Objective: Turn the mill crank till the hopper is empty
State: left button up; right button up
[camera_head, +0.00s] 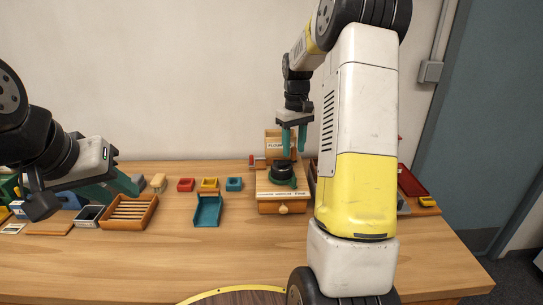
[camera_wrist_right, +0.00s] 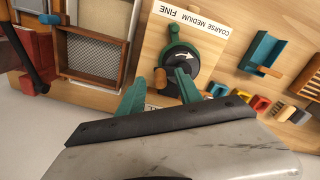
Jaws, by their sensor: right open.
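The mill (camera_head: 283,200) is a wooden box with a round drawer knob, a strip reading COARSE MEDIUM FINE, and a dark green and black top. In the right wrist view, the mill's black disc (camera_wrist_right: 181,58) carries a white arrow. A wooden knob (camera_wrist_right: 160,78), seemingly the crank's handle, shows beside the disc. My right gripper (camera_head: 294,142) is open, pointing down above and behind the mill; in the wrist view its teal fingertips (camera_wrist_right: 158,84) lie either side of the knob, contact unclear. My left gripper (camera_head: 122,188) is low at the left; its jaw gap is hidden. Hopper contents cannot be seen.
A box labelled FLOUR (camera_head: 275,145) stands behind the mill. Red (camera_head: 186,184), yellow (camera_head: 209,184) and blue (camera_head: 234,184) small bins, a teal scoop tray (camera_head: 207,210) and a slatted wooden tray (camera_head: 129,211) lie left of it. A mesh sieve (camera_wrist_right: 92,56) is on the other side. The table front is clear.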

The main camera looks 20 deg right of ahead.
jog(key=shift+f, duration=0.2)
jog(key=shift+f, duration=0.8)
jog(key=shift+c, duration=0.2)
